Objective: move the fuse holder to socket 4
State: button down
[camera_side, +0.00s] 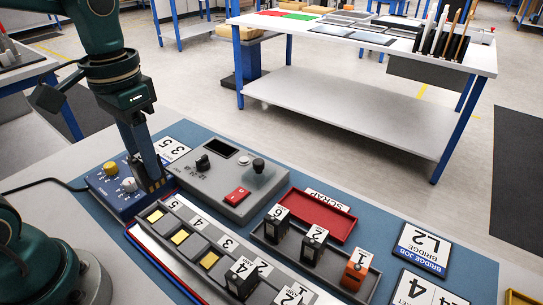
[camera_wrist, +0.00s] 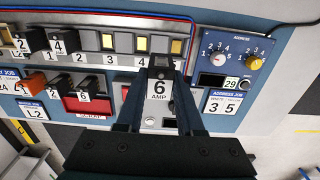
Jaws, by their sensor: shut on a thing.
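My gripper (camera_wrist: 160,72) is shut on a dark fuse holder (camera_wrist: 159,88) with a white "6 AMP" label, seen in the wrist view. In the side view my gripper (camera_side: 152,184) points down by the far left end of the numbered socket strip (camera_side: 228,243), beside the blue dial box. The held holder is hard to make out there. The strip's label 4 (camera_side: 197,221) lies between labels 3 and 5. Three sockets show yellow pads, among them the middle one (camera_side: 180,236). A "4 AMP" holder (camera_side: 241,276) and another dark holder (camera_side: 294,295) sit further along the strip.
A grey tray (camera_side: 338,283) holds two dark holders and an orange one (camera_side: 357,270). A red scrap tray (camera_side: 318,215) lies behind it. A grey control box (camera_side: 230,180) and the blue dial box (camera_side: 113,190) stand near the gripper. Job cards lie around.

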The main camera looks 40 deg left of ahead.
jog(key=shift+a, duration=0.1)
dwell(0.3)
jog(key=shift+r, duration=2.55)
